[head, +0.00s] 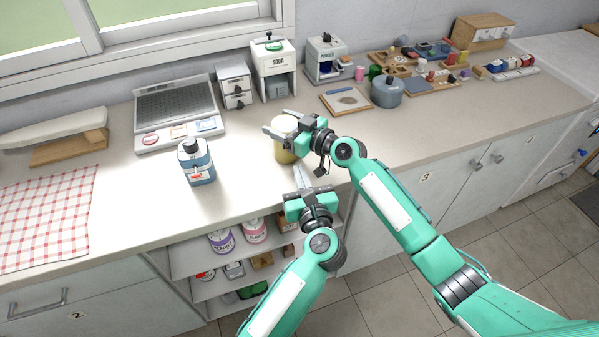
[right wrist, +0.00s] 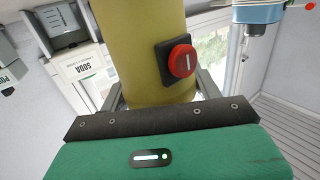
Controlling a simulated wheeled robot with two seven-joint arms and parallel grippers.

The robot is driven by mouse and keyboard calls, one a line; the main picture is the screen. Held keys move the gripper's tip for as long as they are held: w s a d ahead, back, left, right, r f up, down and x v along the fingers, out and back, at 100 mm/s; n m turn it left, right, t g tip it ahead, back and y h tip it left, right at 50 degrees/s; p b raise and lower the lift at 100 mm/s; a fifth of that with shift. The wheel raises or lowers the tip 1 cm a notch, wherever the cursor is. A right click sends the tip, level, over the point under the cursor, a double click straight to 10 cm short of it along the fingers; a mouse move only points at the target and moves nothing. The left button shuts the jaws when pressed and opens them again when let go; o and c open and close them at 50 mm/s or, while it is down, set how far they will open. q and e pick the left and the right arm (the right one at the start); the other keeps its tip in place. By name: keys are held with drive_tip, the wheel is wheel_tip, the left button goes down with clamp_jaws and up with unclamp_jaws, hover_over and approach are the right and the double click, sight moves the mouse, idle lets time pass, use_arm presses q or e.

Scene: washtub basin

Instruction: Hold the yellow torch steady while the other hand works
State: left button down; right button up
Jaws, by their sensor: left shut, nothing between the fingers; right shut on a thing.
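The yellow torch (head: 283,151) is upright above the front part of the counter in the head view, its upper part partly behind my right gripper (head: 279,124). My right gripper is shut on the torch. In the right wrist view the torch's yellow body (right wrist: 135,50) stands between the fingers, with a red round switch (right wrist: 182,61) on a dark plate on its side. My left gripper (head: 300,174) is shut and empty, just below and to the right of the torch, by the counter's front edge. I cannot tell whether the torch touches the counter.
A blue bottle-like device (head: 196,163) stands left of the torch. A soda dispenser (head: 273,68) and small drawers (head: 235,86) stand behind. A grey pot (head: 387,91) and a board (head: 346,101) are to the right. Open shelves (head: 187,262) lie below the counter edge.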

drive_tip(key=shift+s+f, duration=0.1)
drive_tip(key=shift+f, duration=0.5)
use_arm(q)
drive_tip(key=shift+f, duration=0.1)
use_arm(e)
drive_tip(key=o, duration=1.2)
use_arm(q)
drive_tip(key=shift+w, duration=0.1)
use_arm(e)
drive_tip(key=shift+o, duration=0.2)
drive_tip(key=shift+r, duration=0.2)
drive_tip(key=shift+r, duration=0.1)
drive_tip(key=shift+d, duration=0.1)
